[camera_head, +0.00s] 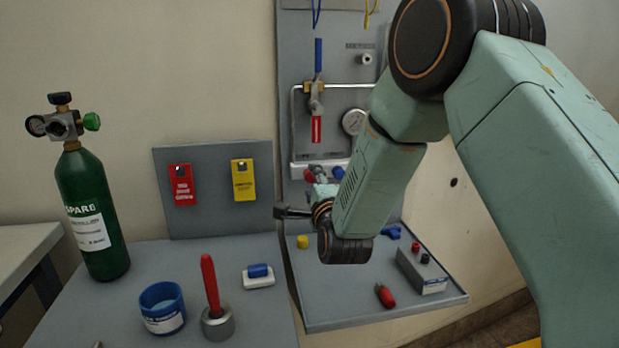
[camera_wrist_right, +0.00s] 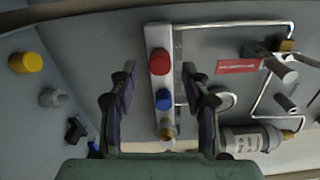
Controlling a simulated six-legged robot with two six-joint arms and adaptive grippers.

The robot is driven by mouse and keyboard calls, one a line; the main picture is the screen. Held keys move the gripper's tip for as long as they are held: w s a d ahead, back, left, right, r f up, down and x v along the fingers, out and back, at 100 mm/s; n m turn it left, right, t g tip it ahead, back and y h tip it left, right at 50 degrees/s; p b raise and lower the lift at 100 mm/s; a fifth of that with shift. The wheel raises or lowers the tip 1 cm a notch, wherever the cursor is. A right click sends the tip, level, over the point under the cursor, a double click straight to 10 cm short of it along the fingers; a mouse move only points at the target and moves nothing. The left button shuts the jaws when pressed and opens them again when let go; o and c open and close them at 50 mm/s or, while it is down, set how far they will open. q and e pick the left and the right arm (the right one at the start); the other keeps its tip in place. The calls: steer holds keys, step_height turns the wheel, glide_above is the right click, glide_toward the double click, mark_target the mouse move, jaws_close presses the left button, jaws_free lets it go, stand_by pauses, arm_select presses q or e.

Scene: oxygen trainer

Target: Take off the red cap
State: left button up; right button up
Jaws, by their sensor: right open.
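The red cap (camera_head: 310,176) sits on a pale strip at the foot of the grey wall panel, beside a blue cap (camera_head: 338,172). In the right wrist view the red cap (camera_wrist_right: 160,62) shows whole, with the blue cap (camera_wrist_right: 163,99) below it and a brass fitting lower still. My right gripper (camera_wrist_right: 159,72) is open and empty. Its two fingertips appear on either side of the red cap, apart from it. In the head view my right gripper (camera_head: 298,200) is in front of the strip, partly hidden by its wrist. My left gripper is not in view.
The panel carries a blue-handled valve (camera_head: 318,60), pipes and a gauge (camera_head: 353,121). On the shelf below are a yellow cap (camera_head: 303,241), a red cylinder (camera_head: 385,295) and a grey box (camera_head: 421,270). A green bottle (camera_head: 92,215) stands at left.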

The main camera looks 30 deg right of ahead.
steer(key=shift+f+m+b, duration=0.1)
steer(key=shift+m+b, duration=0.45)
steer(key=shift+m, duration=0.15)
steer(key=shift+m+b, duration=0.35)
steer(key=shift+m, duration=0.45)
steer(key=shift+m+b, duration=0.3)
steer(key=shift+m, duration=0.4)
steer(key=shift+w, duration=0.15)
